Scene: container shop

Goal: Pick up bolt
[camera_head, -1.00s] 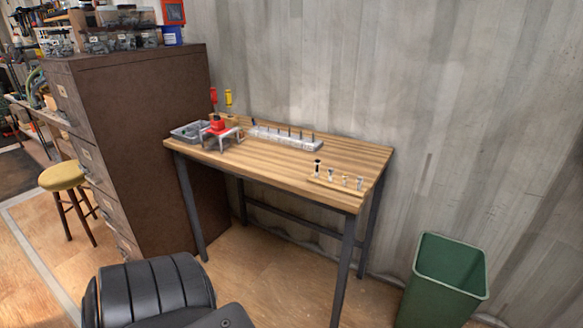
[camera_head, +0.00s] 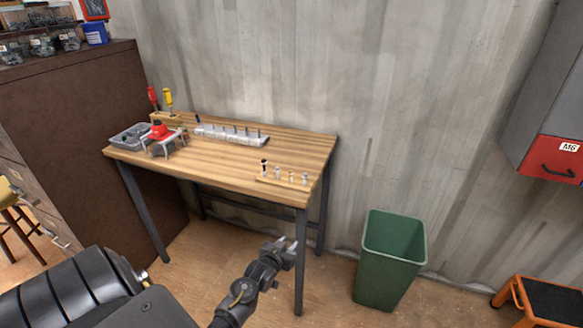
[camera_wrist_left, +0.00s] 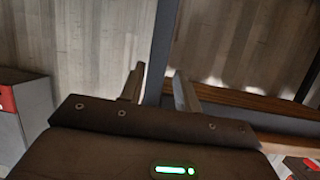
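Several small bolts (camera_head: 264,168) stand upright in a low wooden holder (camera_head: 270,181) near the front right corner of the workbench (camera_head: 232,166). The leftmost has a black head; the others look pale or metallic. My left gripper (camera_head: 288,245) is below the tabletop level in the picture, in front of the bench and apart from the holder. In the left wrist view its two fingers (camera_wrist_left: 158,88) are spread with nothing between them. No bolt can be made out in that view. My right gripper is not in view.
A metal rack with upright pins (camera_head: 231,137), a grey tray (camera_head: 130,138) and a red tool on a stand (camera_head: 160,131) sit at the bench's back and left. A green bin (camera_head: 392,264) stands right of the bench. An orange step (camera_head: 536,300) is at far right.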

